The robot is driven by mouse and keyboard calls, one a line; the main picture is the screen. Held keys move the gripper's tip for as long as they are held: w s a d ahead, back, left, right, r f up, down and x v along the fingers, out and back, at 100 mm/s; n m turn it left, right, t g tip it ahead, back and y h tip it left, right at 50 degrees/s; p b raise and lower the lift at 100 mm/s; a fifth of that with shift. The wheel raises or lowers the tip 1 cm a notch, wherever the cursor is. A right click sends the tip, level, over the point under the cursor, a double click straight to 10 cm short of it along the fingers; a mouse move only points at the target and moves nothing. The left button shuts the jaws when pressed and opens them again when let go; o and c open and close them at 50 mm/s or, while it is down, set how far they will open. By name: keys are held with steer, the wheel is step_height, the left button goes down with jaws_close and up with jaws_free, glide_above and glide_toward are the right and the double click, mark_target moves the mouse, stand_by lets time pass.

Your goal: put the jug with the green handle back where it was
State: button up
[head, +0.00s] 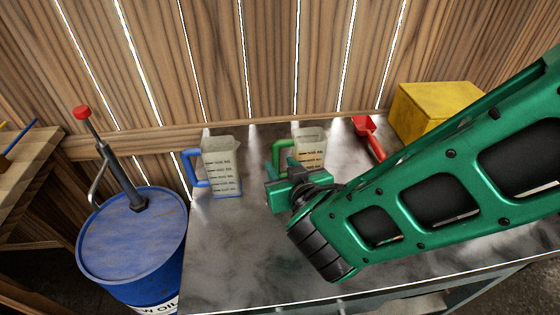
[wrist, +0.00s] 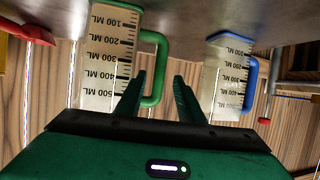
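The jug with the green handle (head: 311,149) is a clear measuring jug standing upright on the grey bench top near the back wall. Its green handle (head: 278,153) is on its left side. My gripper (head: 283,168) is in front of the handle and partly covers the jug's lower part. In the wrist view, which is upside down, my gripper (wrist: 159,76) is open and the green handle (wrist: 161,70) appears between the fingertips. I cannot tell whether they touch it. The jug's body (wrist: 108,55) shows beside the left finger.
A similar jug with a blue handle (head: 222,167) stands to the left on the grey bench (head: 240,245). A red tool (head: 369,138) and a yellow box (head: 432,110) are at the right back. A blue oil drum (head: 132,245) with a pump stands left of the bench.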

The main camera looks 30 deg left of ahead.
steer(key=v, duration=0.7)
steer(key=shift+d, duration=0.1)
